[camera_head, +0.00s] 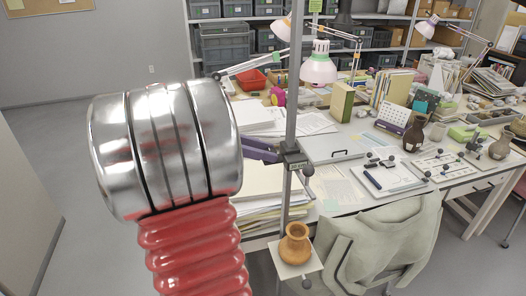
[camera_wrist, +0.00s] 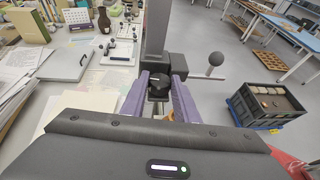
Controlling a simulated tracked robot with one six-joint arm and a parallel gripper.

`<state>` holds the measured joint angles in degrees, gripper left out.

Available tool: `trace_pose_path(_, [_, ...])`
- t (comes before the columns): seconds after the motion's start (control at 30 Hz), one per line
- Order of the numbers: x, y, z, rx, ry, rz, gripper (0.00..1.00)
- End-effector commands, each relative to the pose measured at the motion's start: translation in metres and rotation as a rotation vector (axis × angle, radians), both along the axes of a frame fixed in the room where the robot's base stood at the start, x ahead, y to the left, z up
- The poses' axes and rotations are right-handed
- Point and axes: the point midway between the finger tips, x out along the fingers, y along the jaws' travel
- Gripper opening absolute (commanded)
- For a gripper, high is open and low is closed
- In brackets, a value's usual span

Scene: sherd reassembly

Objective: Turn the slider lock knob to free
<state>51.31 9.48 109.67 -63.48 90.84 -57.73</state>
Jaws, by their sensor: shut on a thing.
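The slider block (camera_head: 293,158) is a dark clamp with a small label on the upright grey post (camera_head: 291,95). In the wrist view the slider (camera_wrist: 172,68) sits on the post straight ahead of my gripper. A round black knob (camera_wrist: 159,88) on its near face lies between my purple fingers (camera_wrist: 163,98). My gripper is shut on this knob. In the head view my gripper (camera_head: 263,150) reaches the slider from the left, and the knob is hidden there. A rod with a dark ball end (camera_wrist: 215,59) sticks out to the right of the slider.
A brown pot (camera_head: 295,243) stands on a small square plate by the post's lower part. A draped chair (camera_head: 378,240) is right of it. The cluttered table (camera_head: 340,150) lies behind. The wrist view shows a dark crate (camera_wrist: 268,103) on the floor at right.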

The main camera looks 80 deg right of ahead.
Motion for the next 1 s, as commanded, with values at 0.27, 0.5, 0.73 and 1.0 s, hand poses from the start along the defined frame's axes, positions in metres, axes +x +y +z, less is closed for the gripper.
trace_pose_path(0.27, [-0.0001, 0.0006, 0.0002, 0.001, 0.000, 0.000, 0.05])
trace_pose_path(0.5, [-0.0014, 0.0020, 0.0009, 0.000, 0.000, 0.068, 0.05])
trace_pose_path(0.73, [-0.0016, 0.0029, 0.0003, 0.000, 0.001, 0.126, 0.05])
trace_pose_path(1.0, [-0.0014, 0.0030, 0.0002, 0.001, 0.002, 0.126, 0.29])
